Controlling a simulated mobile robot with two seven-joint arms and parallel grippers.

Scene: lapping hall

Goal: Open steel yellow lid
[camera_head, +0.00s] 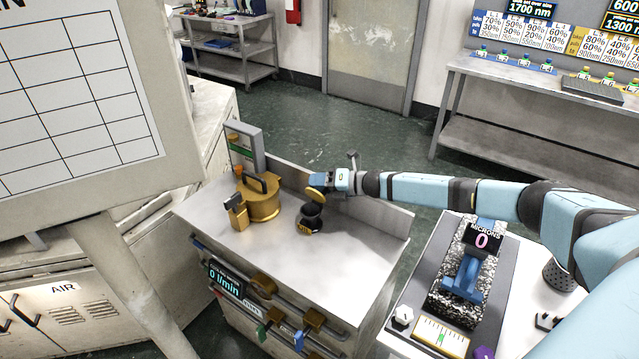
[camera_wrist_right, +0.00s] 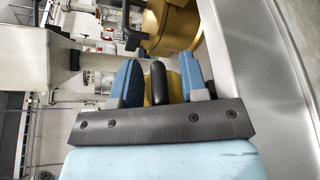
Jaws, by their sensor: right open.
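A small black pot (camera_head: 312,214) with a yellow label stands on the steel cabinet top. A yellow lid (camera_head: 316,194) sits tilted above it, its edge partly hidden by my gripper. My right gripper (camera_head: 330,182) is beside the lid, reaching in from the right. In the right wrist view, its blue fingers (camera_wrist_right: 160,80) are apart, with a black knob (camera_wrist_right: 158,84) and yellow lid surface (camera_wrist_right: 174,87) between them. I cannot tell whether they touch. A larger yellow drum (camera_head: 263,203) with a black handle stands left of the pot. My left gripper is not in view.
The steel cabinet top (camera_head: 285,268) is clear in front of the pot. A raised rim (camera_head: 375,217) runs along its back. A stone block with a gauge (camera_head: 468,265) stands on the right table. A white panel (camera_head: 75,110) blocks the left.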

